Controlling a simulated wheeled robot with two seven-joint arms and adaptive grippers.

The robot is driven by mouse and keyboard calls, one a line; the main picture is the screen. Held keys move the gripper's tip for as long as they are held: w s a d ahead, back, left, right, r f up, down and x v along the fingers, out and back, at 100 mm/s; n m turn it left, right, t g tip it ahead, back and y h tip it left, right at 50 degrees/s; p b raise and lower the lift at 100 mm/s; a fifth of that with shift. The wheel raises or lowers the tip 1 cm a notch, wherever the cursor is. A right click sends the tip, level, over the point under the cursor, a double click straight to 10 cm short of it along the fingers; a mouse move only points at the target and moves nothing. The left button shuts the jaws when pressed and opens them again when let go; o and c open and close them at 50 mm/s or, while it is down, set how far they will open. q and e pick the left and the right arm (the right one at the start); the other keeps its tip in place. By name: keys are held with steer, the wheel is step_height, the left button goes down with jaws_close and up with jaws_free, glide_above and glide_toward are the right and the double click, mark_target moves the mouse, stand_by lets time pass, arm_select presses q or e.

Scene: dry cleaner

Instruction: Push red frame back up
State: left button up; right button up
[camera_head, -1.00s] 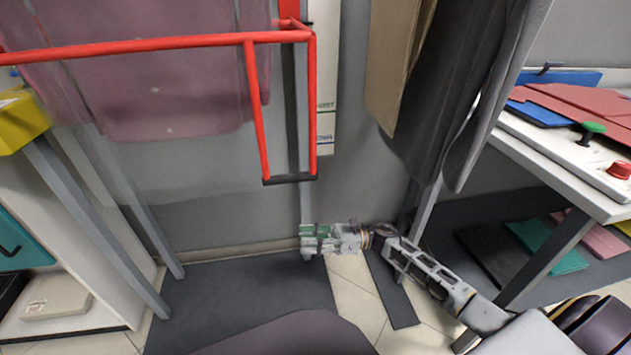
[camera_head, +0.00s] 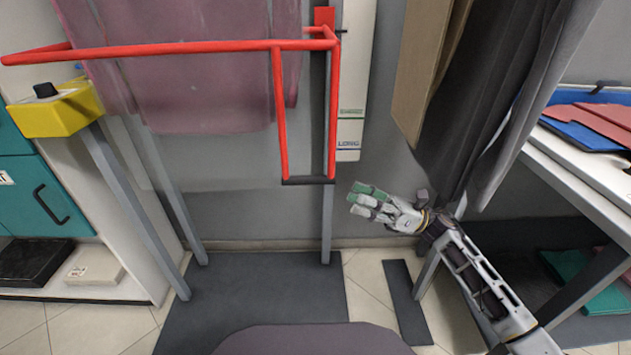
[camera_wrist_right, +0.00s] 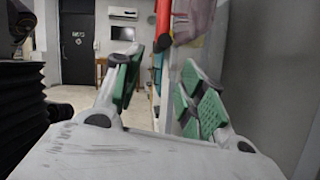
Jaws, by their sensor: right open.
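The red frame (camera_head: 190,47) runs across the upper left of the head view. Its hanging loop ends in a dark lower bar (camera_head: 308,181). It is mounted on a grey upright post against the wall, beside a white scale strip (camera_head: 352,90). My right gripper (camera_head: 362,199) is open and empty, with green finger pads, to the right of and slightly below the loop's lower bar, apart from it. In the right wrist view a red bar (camera_wrist_right: 163,22) shows beyond the open fingers (camera_wrist_right: 165,95). My left gripper is not in view.
A pink garment (camera_head: 190,80) hangs behind the frame. Dark cloth (camera_head: 490,90) hangs at the right near a work table (camera_head: 590,175). A yellow box (camera_head: 58,112) on a grey post stands left. A dark mat (camera_head: 250,300) lies on the floor.

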mark_target(309, 184)
steer(key=b+x, duration=0.1)
steer(key=x, duration=1.1)
steer(key=shift+b, duration=0.35)
steer(key=shift+x, duration=0.8)
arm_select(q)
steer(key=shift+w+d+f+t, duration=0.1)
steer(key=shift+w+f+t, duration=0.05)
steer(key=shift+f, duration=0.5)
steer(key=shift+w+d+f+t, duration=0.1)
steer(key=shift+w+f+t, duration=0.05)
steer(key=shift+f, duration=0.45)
arm_select(e)
steer(key=shift+a, duration=0.15)
jaws_close()
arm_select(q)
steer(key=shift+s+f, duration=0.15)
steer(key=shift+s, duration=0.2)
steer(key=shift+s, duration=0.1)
